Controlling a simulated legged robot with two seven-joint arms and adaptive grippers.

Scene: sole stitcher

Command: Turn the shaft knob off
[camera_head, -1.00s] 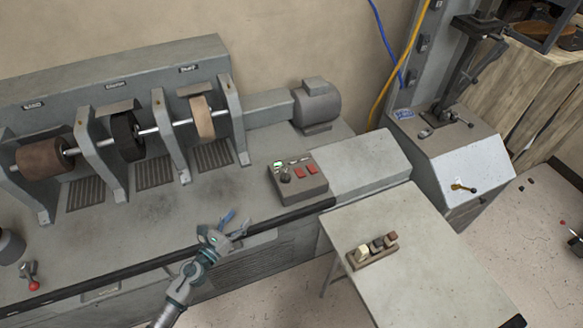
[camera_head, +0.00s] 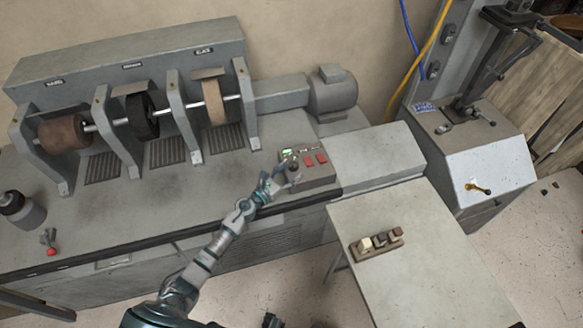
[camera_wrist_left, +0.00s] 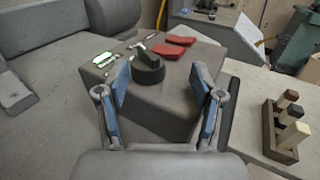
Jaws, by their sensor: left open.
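The control box (camera_head: 318,176) sits on the machine bench and carries a dark round shaft knob (camera_wrist_left: 147,68), two red switches and a small lit green display (camera_wrist_left: 103,57). In the left wrist view the knob stands ahead of my left gripper (camera_wrist_left: 163,92), between the lines of its two blue-padded fingers. The fingers are spread apart and hold nothing. In the head view my left gripper (camera_head: 279,180) is at the left front side of the box, and it partly covers the knob area. I cannot tell whether a finger touches the box.
Sanding and buffing wheels (camera_head: 141,115) on a shaft stand at the back left, with a motor (camera_head: 333,91) beside them. A side table (camera_head: 420,265) with a small block holder (camera_head: 376,243) is at the right. A red-tipped lever (camera_head: 50,247) is at the left.

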